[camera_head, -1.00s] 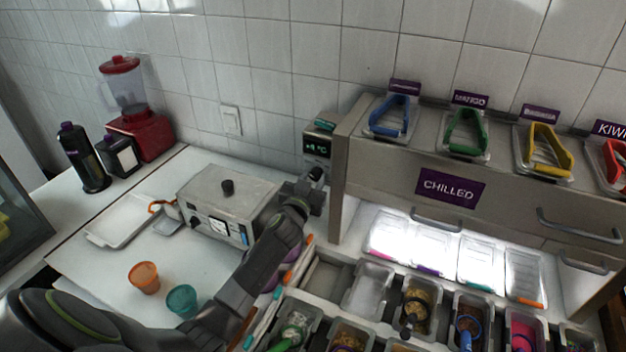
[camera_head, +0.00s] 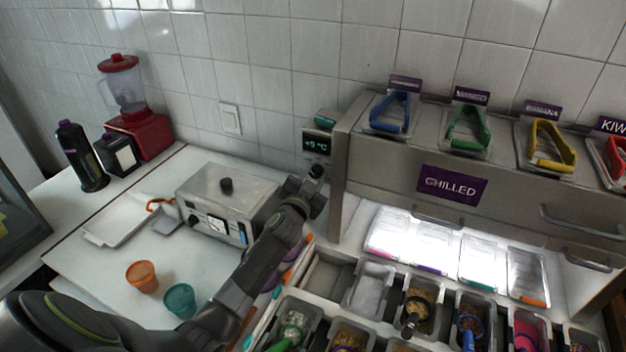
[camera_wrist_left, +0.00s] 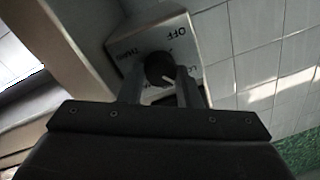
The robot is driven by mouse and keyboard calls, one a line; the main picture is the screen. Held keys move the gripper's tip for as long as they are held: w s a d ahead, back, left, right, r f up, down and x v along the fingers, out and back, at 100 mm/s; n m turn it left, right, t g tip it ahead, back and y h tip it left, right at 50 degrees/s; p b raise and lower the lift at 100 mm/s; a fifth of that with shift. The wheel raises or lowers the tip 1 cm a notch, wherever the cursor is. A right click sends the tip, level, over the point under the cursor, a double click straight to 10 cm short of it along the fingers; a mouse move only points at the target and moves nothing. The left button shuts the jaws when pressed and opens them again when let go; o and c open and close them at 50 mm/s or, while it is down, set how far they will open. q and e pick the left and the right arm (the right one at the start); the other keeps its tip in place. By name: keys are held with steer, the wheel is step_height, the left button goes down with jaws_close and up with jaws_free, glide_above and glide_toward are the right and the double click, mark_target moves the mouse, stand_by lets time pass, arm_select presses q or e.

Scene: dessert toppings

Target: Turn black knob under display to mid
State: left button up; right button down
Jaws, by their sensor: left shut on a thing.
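The black knob (camera_wrist_left: 158,68) sits on the face of a metal box, between my left gripper's two fingers in the left wrist view. A short white mark shows on the knob, and "OFF" is printed on the plate above right of it; other lettering is partly hidden by the fingers. My left gripper (camera_wrist_left: 160,88) is shut on the knob. In the head view my left gripper (camera_head: 316,174) reaches the box below the lit green display (camera_head: 317,145), which reads about +9 °C. The knob is mostly hidden there. My right gripper is not in view.
The chilled cabinet (camera_head: 400,175) stands close to the right of the display box. A metal appliance (camera_head: 222,187) with its own black knobs is to the left. Orange (camera_head: 142,275) and teal (camera_head: 180,299) cups stand on the counter. The tiled wall is behind.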

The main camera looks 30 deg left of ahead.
arm_select(q)
steer(key=m, duration=0.4)
steer(key=shift+f+m, duration=0.1)
steer(key=shift+m, duration=1.6)
steer(key=shift+f, duration=0.1)
steer(key=o, duration=1)
steer(key=shift+c, duration=0.2)
steer(key=s+d+f, duration=0.1)
steer(key=s, duration=1.6)
steer(key=shift+s+d, duration=0.2)
steer(key=shift+d, duration=0.15)
